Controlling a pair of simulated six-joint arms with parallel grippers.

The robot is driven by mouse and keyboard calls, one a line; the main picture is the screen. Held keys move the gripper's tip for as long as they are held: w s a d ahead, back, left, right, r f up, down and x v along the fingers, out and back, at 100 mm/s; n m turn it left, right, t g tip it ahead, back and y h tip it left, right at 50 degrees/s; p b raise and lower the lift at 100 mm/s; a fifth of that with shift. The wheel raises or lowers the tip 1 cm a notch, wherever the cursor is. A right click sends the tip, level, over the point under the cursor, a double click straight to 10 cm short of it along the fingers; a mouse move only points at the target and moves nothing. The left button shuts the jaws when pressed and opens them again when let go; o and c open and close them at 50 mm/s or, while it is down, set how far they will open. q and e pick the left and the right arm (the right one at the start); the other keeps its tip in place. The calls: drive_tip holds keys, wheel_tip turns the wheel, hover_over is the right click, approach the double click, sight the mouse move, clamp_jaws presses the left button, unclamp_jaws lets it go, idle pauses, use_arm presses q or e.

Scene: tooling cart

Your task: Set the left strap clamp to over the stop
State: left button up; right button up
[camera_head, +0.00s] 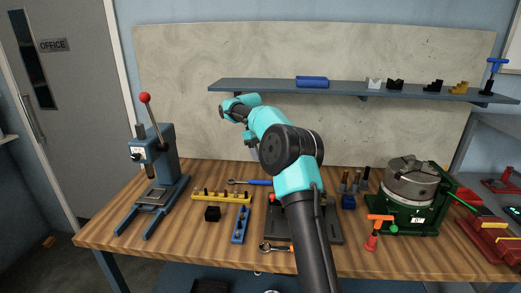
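A dark fixture plate (330,232) lies on the bench near the middle, largely covered by my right arm. A small red-orange part (272,198) shows at its left edge. I cannot make out the left strap clamp or the stop, because the arm hides most of the plate. My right arm enters from the bottom, rises over the plate and bends to the left at its wrist. A small pale part, perhaps of my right gripper, shows below the wrist, above the bench; its fingers are not clear. My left gripper is not in view.
A blue arbor press (158,165) stands at left. A green-based chuck (411,182) and an orange-handled tool (373,232) stand at right. A shelf (345,88) is behind.

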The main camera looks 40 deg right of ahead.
drive_tip(key=shift+v, duration=0.75)
